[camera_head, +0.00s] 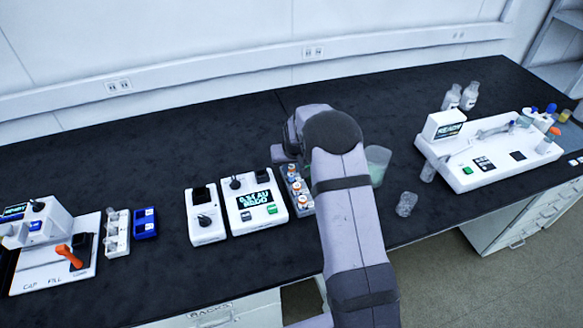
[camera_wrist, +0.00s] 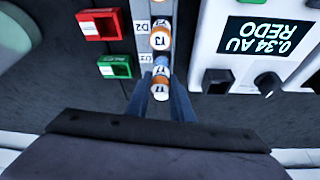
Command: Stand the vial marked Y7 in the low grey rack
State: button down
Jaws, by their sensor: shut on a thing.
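My gripper (camera_wrist: 160,105) is shut on a vial (camera_wrist: 159,92) with a white-and-orange cap; its cap mark is upside down and too small to read surely. The held vial is at the near end of a row of similar capped vials (camera_wrist: 160,40). Those stand in a narrow grey rack (camera_wrist: 141,12). I cannot tell whether the held vial is still seated or lifted. In the head view, the grey rack (camera_head: 306,212) shows beside my arm, which hides my fingers. A second pale rack (camera_head: 117,246) with clear vials stands at the left.
A white instrument (camera_head: 245,215) reading "0.34 AU REDO" stands close beside the grey rack. Red (camera_wrist: 98,24) and green (camera_wrist: 115,66) blocks lie on its other side in the wrist view. A beaker (camera_head: 378,163) and a glass jar (camera_head: 406,204) stand right of my arm.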

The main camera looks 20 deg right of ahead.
jog(key=shift+f+b, duration=1)
jog(key=shift+f, duration=0.4)
dwell(0.4)
jog(key=c, duration=1.5)
grip_release()
jog(key=shift+r, duration=0.15)
jog(key=shift+r+p, duration=2.65)
jog(key=shift+r, duration=1.2)
